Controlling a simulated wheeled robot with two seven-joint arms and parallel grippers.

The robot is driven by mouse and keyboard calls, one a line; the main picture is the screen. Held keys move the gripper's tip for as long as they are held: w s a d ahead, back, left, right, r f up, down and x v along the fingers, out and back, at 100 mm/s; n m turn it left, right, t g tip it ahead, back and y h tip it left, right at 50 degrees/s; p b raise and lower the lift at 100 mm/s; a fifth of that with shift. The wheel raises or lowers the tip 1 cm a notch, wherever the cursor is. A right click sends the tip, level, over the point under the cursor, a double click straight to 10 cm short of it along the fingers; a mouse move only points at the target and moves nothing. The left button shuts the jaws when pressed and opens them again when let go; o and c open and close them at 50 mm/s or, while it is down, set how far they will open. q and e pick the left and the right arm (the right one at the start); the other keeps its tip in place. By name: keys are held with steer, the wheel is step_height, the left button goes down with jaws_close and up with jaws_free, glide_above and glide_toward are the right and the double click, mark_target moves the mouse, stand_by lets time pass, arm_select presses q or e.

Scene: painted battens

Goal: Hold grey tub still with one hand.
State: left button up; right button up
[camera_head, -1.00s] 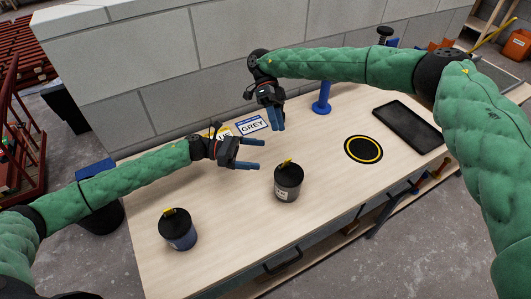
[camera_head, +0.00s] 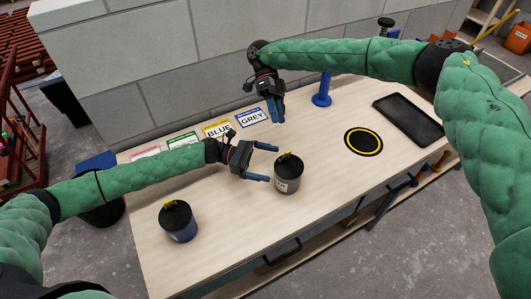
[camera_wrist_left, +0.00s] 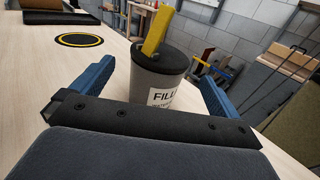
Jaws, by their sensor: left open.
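The grey tub (camera_head: 289,181), dark with a black lid, a yellow piece on top and a white label, stands upright on the table. It also shows in the left wrist view (camera_wrist_left: 150,78), between my left fingers with a gap on each side. My left gripper (camera_head: 273,163) is open, coming at the tub from the left in the head view, its fingertips at the tub's near side. My right gripper (camera_head: 277,110) hangs, pointing down, above the back of the table by the GREY card; its fingers look close together, and I cannot tell whether they are shut.
A blue tub (camera_head: 183,234) with a black lid stands at the front left. Cards, including BLUE (camera_head: 217,129) and GREY (camera_head: 251,117), lie along the back. A black disc with a yellow ring (camera_head: 363,142), a black tray (camera_head: 408,120) and a blue stand (camera_head: 322,99) are right.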

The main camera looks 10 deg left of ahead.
mark_target(289, 166)
arm_select(q)
steer(key=d, duration=0.5)
steer(key=s+d, duration=0.1)
steer(key=d, duration=0.1)
steer(key=shift+d, duration=0.25)
